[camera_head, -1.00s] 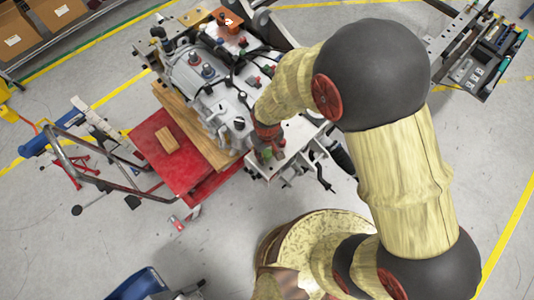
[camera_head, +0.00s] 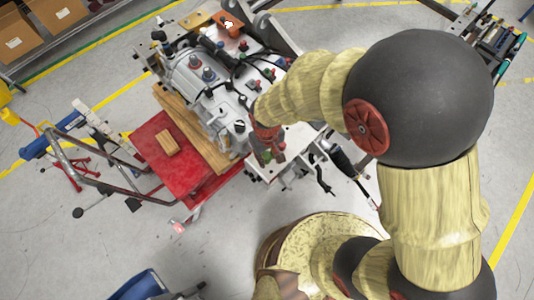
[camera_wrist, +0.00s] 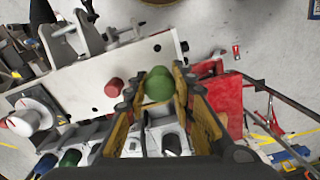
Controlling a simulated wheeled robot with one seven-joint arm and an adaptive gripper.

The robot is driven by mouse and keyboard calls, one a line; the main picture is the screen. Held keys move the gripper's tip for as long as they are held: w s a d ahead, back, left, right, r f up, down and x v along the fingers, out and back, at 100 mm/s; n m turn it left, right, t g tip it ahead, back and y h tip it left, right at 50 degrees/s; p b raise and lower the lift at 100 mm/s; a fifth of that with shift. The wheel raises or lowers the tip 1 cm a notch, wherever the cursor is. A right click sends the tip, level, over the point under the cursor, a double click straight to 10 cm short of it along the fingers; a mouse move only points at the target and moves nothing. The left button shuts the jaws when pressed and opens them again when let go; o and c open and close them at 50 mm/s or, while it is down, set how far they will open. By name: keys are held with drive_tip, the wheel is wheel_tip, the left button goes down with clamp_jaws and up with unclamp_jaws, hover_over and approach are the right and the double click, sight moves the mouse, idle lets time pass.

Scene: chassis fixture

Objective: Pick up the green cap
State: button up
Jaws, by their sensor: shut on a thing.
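A rounded green cap (camera_wrist: 159,86) sits between the two fingers of my gripper (camera_wrist: 160,78) in the wrist view. The fingers are shut on it from both sides. In the head view my gripper (camera_head: 268,148) is at the front right edge of the grey engine-like assembly (camera_head: 205,85), over the pale plate beside it. The cap cannot be made out clearly there. The wrist view does not show clearly whether the cap is clear of what lies beneath it.
A red cap (camera_wrist: 113,87) stands on the white plate (camera_wrist: 90,80) left of my gripper. Another green cap (camera_wrist: 70,158) is at the lower left. In the head view, a red table (camera_head: 160,140) bears a wooden block (camera_head: 166,142). Open floor lies in front.

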drive_tip(key=s+r, duration=0.7)
drive_tip(key=s, duration=0.5)
drive_tip(key=shift+d+r+p, duration=0.25)
drive_tip(key=shift+r+p, duration=0.05)
drive_tip(key=shift+p, duration=0.15)
